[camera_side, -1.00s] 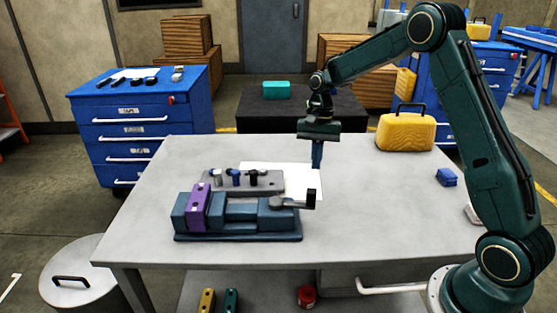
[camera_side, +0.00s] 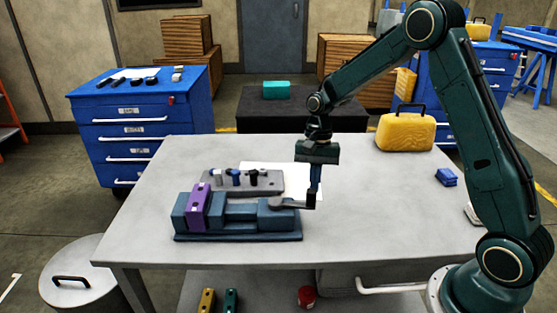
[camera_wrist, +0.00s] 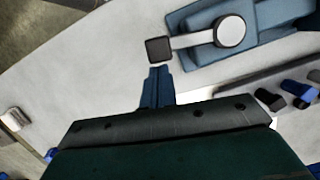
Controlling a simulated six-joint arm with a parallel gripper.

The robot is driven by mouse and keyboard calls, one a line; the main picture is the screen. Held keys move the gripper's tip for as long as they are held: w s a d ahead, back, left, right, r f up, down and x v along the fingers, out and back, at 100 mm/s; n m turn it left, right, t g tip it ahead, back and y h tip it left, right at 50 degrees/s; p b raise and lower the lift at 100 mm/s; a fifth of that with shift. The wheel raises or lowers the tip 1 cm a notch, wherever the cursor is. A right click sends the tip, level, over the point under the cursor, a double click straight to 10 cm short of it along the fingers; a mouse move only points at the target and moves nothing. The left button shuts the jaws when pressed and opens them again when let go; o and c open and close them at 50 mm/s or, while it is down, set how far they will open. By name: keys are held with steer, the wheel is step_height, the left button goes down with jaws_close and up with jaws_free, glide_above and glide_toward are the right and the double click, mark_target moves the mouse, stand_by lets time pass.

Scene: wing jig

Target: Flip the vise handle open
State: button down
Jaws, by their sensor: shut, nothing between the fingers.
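The blue-grey vise (camera_side: 240,222) lies along the front of the table, with a purple block (camera_side: 198,208) at its left end. Its handle (camera_side: 290,203) is a grey lever at the right end, with a dark square knob (camera_side: 311,201) at its tip pointing right. My gripper (camera_side: 314,190) points down with its fingers shut and empty, right at the knob in the side view. In the wrist view the shut fingertips (camera_wrist: 158,72) sit just beside the dark knob (camera_wrist: 159,49); I cannot tell whether they touch. The round pivot (camera_wrist: 230,32) of the handle shows there too.
A grey rack (camera_side: 262,182) with several small dark and blue pieces stands behind the vise, with white paper (camera_side: 290,170) behind it. A yellow case (camera_side: 405,130) and a small blue block (camera_side: 446,177) are on the right. The table right of the vise is clear.

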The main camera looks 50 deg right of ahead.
steer(key=shift+s+a+m, duration=0.3)
steer(key=shift+s+m, duration=0.05)
steer(key=shift+m, duration=0.15)
stand_by(0.3)
steer(key=s+a+m, duration=0.1)
steer(key=s+a+m+t, duration=0.1)
steer(key=m, duration=0.1)
steer(key=shift+a+y, duration=0.2)
steer(key=shift+y, duration=0.1)
steer(key=a+m+t, duration=0.2)
steer(key=a+m, duration=0.7)
steer(key=a, duration=0.1)
steer(key=shift+s+a+m, duration=0.15)
steer(key=shift+m, duration=0.15)
stand_by(0.6)
